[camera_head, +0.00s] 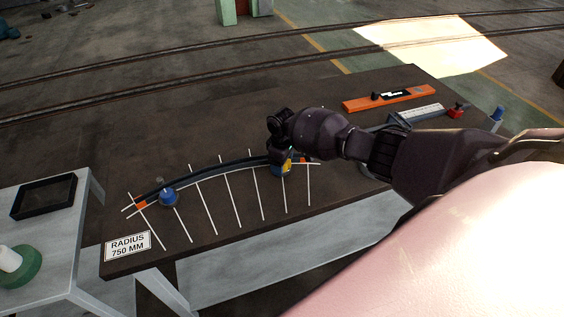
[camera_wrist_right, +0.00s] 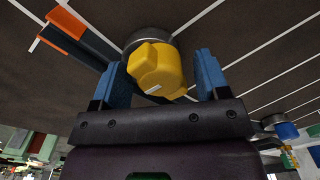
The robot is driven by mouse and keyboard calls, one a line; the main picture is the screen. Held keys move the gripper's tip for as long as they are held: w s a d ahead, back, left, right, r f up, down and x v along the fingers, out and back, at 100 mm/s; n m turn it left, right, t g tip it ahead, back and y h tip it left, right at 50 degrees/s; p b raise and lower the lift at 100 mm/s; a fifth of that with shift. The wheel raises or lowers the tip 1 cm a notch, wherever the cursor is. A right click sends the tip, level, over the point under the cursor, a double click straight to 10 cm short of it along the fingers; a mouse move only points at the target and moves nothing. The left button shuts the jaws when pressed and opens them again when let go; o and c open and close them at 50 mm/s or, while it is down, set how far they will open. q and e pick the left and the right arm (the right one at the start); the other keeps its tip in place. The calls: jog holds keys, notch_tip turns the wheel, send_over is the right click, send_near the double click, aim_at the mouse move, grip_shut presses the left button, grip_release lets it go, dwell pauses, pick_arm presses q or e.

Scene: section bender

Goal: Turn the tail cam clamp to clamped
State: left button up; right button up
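A cam clamp with a yellow knob (camera_wrist_right: 158,72) on a round grey base stands beside one end of the curved dark bar (camera_head: 212,172). In the head view its yellow part (camera_head: 288,165) shows just below my right gripper (camera_head: 281,157). In the right wrist view the blue fingers of my right gripper (camera_wrist_right: 161,65) stand on both sides of the yellow knob, with gaps visible, so it is open around it. A second clamp with a blue knob (camera_head: 168,196) stands near the bar's left end. My left gripper is not in view.
The dark table (camera_head: 215,130) carries white radial lines and a "RADIUS 750 MM" sign (camera_head: 128,245). An orange level-like tool (camera_head: 389,98) lies behind my right arm. A red item (camera_head: 456,111) and a blue item (camera_head: 497,114) are at the right. A side table with a black tray (camera_head: 45,197) stands left.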

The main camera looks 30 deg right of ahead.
notch_tip(320, 180, up, 11)
dwell(0.8)
jog(key=shift+f, duration=0.15)
dwell(0.3)
